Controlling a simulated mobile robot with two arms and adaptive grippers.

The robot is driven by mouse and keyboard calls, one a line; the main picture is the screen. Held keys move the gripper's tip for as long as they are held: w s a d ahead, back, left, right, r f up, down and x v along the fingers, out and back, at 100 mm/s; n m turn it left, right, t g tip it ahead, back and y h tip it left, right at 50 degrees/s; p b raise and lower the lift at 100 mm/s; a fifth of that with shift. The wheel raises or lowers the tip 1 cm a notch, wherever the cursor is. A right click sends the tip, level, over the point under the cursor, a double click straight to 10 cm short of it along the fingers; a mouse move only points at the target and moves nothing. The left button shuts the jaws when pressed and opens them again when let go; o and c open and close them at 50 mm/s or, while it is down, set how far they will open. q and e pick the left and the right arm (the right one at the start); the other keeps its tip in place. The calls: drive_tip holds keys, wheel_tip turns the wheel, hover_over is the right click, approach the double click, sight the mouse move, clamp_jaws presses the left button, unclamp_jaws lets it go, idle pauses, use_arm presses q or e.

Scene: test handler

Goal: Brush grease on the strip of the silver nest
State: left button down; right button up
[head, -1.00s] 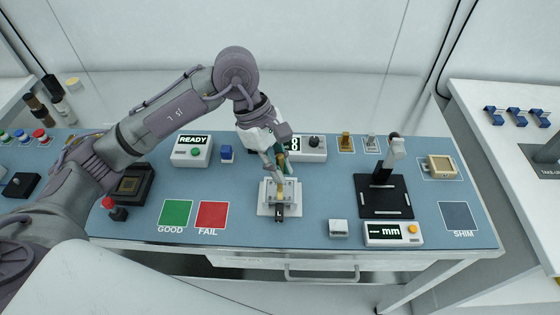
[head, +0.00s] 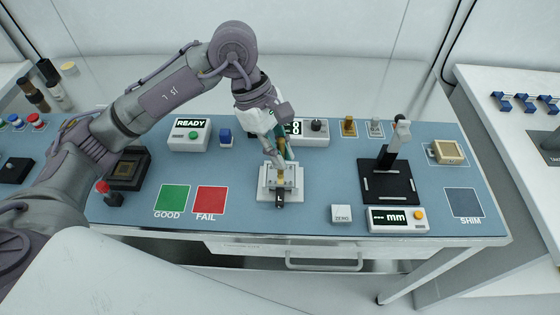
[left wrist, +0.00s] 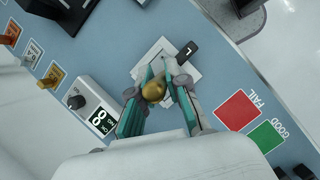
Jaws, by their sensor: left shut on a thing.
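My left gripper (head: 277,158) points down over a pale silver-white nest (head: 265,195) on the blue mat, in the middle of the head view. Its fingers (left wrist: 158,88) are shut on a brush with a round gold-coloured handle end (left wrist: 153,91). The brush's lower end is down at the nest, and the fingers hide most of it. I cannot tell whether the bristles touch the strip. In the left wrist view the nest (left wrist: 146,70) lies beyond the fingertips, with a black tab (left wrist: 187,53) at its edge. My right gripper is not in view.
Behind the gripper stands a white box with a display and knob (head: 316,127). To the left are the green GOOD square (head: 172,198) and red FAIL square (head: 210,200). A black gauge stand (head: 388,183) and white ZERO block (head: 341,213) stand to the right.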

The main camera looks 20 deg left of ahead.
use_arm(q)
drive_tip(key=shift+w+a+b, duration=0.25)
drive_tip(key=shift+w+b, duration=0.25)
drive_tip(key=shift+w, duration=0.25)
drive_tip(key=shift+w+a+b, duration=0.2)
drive_tip(key=shift+w+b, duration=0.2)
drive_tip(key=shift+w, duration=0.45)
wheel_tip(320, 180, up, 6)
drive_tip(key=p, duration=0.3)
drive_tip(key=shift+r, duration=0.15)
wheel_tip(320, 180, up, 3)
drive_tip(key=shift+f+p, duration=0.1)
drive_tip(key=shift+p, duration=0.6)
